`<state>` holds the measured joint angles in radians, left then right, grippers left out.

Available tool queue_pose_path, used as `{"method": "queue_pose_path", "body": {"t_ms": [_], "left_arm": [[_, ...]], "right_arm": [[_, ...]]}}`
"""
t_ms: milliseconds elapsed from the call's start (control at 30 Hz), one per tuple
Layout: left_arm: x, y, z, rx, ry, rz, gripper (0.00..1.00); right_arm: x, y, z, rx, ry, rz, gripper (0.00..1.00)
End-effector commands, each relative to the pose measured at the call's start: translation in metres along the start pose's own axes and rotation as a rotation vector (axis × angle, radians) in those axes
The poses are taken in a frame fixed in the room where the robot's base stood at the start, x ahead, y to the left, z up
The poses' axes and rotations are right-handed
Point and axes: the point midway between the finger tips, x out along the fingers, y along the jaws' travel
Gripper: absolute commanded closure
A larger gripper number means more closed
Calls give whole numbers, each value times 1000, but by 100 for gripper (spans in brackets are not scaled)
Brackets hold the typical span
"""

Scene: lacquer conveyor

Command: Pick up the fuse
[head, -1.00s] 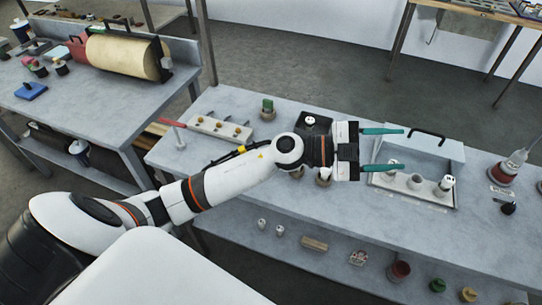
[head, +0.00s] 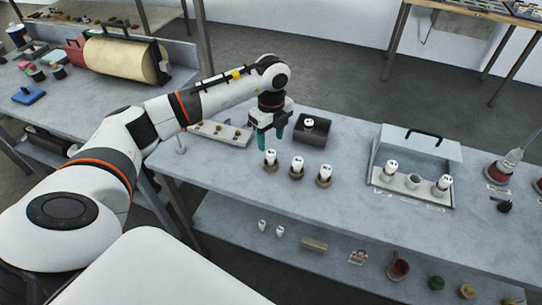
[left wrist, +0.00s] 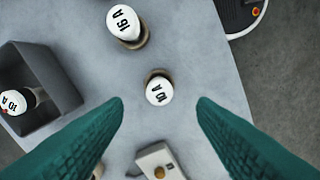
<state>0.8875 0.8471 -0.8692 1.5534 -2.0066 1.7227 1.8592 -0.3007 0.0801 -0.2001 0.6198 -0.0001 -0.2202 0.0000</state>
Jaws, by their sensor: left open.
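Three white fuses stand upright in small brown holders in a row on the grey bench: the left one (head: 270,158), the middle one (head: 297,164) and the right one (head: 324,170). My left gripper (head: 271,143) is open and points down close above the left fuse. In the left wrist view, that fuse (left wrist: 158,92), its top marked like "10 A", lies in line with the gap between the green fingertips (left wrist: 159,105). Nothing is held. My right gripper is not in view.
A dark grey bin (head: 321,139) holding one fuse stands just behind the row. An open fuse box (head: 452,200) with fuses and sockets is further right. A pale block with knobs (head: 207,132) lies left of the gripper. Bench between row and fuse box is clear.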

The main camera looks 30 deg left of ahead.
Motion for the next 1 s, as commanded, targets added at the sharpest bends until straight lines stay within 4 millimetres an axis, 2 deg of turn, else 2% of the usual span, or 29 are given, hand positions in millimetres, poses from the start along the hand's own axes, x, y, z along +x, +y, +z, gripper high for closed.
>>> {"method": "queue_pose_path", "body": {"t_ms": [100,333,467,600,867,1000], "left_arm": [[14,0,1,2,-3,-1,48],[32,0,2,2,-4,-2,48],[52,0,4,3,-4,-2,48],[69,1,3,2,-3,0,48],[73,1,3,4,-3,2,48],[73,1,3,3,-3,2,69]], "right_arm": [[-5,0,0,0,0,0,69],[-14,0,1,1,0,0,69],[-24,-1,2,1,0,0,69],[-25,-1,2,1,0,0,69],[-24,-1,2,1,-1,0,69],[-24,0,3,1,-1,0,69]]}}
